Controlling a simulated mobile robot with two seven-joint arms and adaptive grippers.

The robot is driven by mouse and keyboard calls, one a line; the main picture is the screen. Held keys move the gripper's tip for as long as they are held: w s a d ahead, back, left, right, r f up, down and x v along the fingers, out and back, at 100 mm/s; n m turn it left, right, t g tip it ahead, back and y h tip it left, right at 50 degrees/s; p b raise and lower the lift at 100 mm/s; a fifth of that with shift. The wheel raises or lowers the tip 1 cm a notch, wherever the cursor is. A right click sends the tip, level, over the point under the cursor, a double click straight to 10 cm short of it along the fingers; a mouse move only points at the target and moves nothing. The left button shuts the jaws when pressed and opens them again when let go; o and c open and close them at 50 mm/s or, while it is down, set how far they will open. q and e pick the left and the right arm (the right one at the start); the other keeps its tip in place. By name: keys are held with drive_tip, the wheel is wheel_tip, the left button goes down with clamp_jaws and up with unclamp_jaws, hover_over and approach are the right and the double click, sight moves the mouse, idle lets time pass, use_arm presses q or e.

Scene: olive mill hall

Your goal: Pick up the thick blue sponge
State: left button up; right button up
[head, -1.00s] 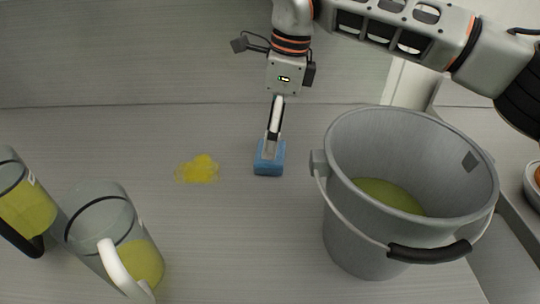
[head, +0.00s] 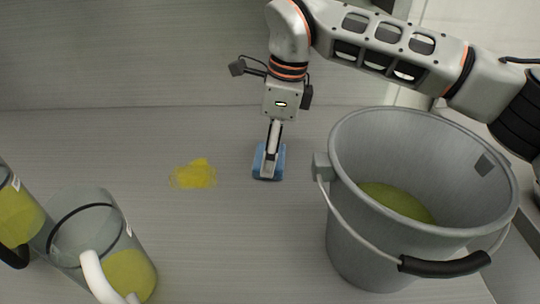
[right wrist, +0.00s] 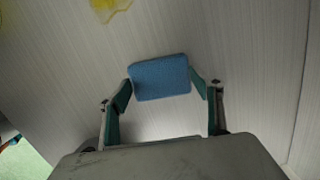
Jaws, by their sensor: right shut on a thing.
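The thick blue sponge (head: 258,170) is on the grey surface in the middle of the head view, between the yellow spill and the bucket. My right gripper (head: 269,172) reaches down over it and is shut on it. In the right wrist view the sponge (right wrist: 160,78) sits between the two fingertips of the right gripper (right wrist: 160,88), one at each side. Whether the sponge is still touching the surface I cannot tell. My left gripper is in neither view.
A yellow spill (head: 196,174) lies left of the sponge and shows in the right wrist view (right wrist: 108,8). A grey bucket (head: 350,235) with yellow-green liquid (head: 395,201) stands on the right. Two clear jugs (head: 88,228) (head: 12,215) with yellow liquid stand at the lower left.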

drive_tip(key=shift+r, duration=0.15)
wheel_tip(320, 180, up, 6)
drive_tip(key=shift+f+p, duration=0.1)
drive_tip(key=shift+p, duration=0.7)
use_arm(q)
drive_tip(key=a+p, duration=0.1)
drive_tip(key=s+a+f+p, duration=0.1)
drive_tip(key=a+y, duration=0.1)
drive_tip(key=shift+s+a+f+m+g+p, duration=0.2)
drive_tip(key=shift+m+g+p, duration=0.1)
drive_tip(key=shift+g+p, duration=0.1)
use_arm(e)
wheel_tip(320, 180, up, 14)
drive_tip(key=shift+f, duration=0.15)
drive_tip(key=shift+o, duration=1.3)
drive_tip(key=c, duration=0.3)
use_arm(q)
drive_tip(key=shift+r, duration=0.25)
use_arm(e)
drive_tip(key=shift+c, duration=0.2)
